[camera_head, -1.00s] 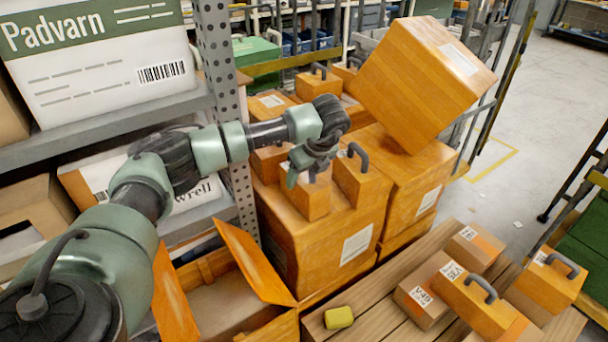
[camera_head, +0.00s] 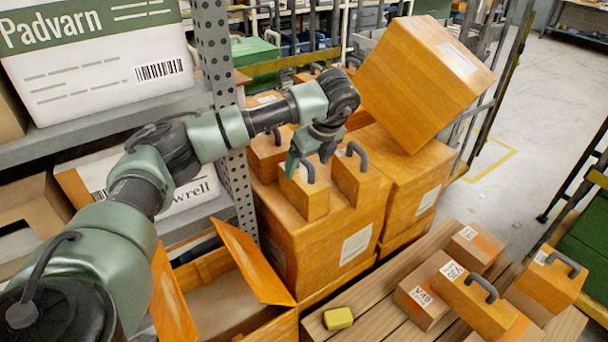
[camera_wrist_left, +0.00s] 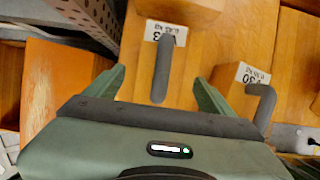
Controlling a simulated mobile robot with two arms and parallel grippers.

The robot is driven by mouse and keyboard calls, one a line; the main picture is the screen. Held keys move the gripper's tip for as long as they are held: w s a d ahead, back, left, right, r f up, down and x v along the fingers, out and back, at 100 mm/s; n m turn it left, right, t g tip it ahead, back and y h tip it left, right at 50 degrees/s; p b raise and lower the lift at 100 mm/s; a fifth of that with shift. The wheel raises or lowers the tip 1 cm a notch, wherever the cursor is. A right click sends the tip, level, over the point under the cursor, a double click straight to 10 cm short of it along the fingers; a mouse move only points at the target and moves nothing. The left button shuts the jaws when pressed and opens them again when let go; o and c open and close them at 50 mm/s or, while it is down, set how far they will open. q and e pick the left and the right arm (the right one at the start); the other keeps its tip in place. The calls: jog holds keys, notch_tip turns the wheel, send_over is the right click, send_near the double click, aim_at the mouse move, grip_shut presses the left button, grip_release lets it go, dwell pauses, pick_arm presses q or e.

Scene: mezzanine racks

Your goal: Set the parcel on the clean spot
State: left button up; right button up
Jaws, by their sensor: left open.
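Small orange handled parcels stand on a big orange crate (camera_head: 345,225) in the middle of the head view. My left gripper (camera_head: 307,158) is open just above the front-left parcel (camera_head: 303,199), whose dark handle shows below the fingers. In the left wrist view my open gripper (camera_wrist_left: 160,85) has this dark upright handle (camera_wrist_left: 163,68) between its fingers, not gripped. A second handled parcel (camera_head: 362,186) stands to the right; a label and handle also show at right in the wrist view. I cannot make out which surface is the clean spot. My right gripper is out of view.
A slatted wooden surface (camera_head: 370,322) at lower right holds a yellow sponge-like block (camera_head: 338,318) and several parcels. A large tilted box (camera_head: 425,80) leans at the back right. An open carton (camera_head: 225,305) and a rack post (camera_head: 216,60) are near my left arm.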

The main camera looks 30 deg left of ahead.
pick_arm(q)
jog(key=v, duration=0.6)
jog(key=shift+d+b, duration=0.1)
jog(key=shift+b, duration=0.2)
